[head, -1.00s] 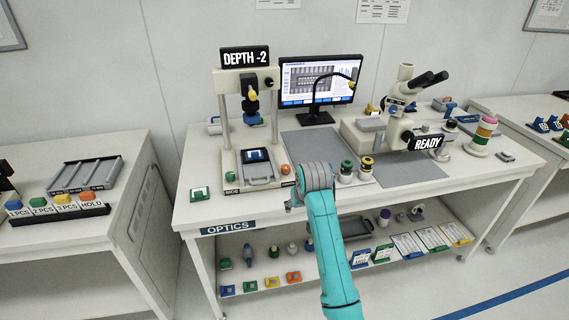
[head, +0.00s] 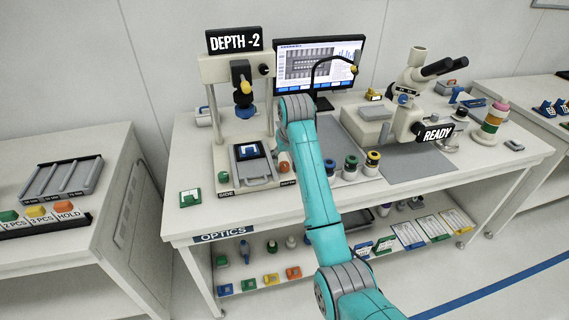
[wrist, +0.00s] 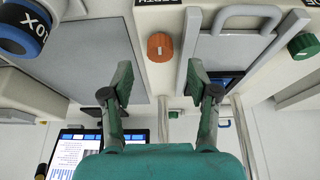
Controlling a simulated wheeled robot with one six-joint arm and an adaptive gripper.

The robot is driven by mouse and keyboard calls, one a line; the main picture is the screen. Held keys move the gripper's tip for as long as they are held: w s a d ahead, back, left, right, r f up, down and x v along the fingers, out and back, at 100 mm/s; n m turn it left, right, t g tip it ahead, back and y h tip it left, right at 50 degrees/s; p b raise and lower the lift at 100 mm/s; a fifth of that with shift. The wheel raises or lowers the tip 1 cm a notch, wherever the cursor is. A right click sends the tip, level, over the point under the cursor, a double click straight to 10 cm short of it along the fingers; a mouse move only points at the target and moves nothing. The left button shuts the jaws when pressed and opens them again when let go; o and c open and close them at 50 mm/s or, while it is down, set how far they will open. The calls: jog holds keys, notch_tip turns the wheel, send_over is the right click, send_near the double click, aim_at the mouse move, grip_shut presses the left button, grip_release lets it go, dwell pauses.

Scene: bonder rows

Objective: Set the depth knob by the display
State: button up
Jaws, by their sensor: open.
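The orange depth knob (head: 284,167) sits at the front right of the microscope-like stand's base in the head view. In the wrist view the orange knob (wrist: 160,47) shows a short white mark on its face, pointing roughly along the picture's vertical. The display (head: 234,40) on top of the stand reads "DEPTH -2". My gripper (wrist: 160,78) is open and empty. The knob appears between the lines of the two fingers, beyond the tips, and I see no contact.
A grey tray (head: 243,178) with a handle lies on the base left of the knob. A green knob (head: 223,177) is at the base's front left.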

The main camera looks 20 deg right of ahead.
aim_at(285, 164)
jog(key=shift+x, duration=2.55)
grip_shut()
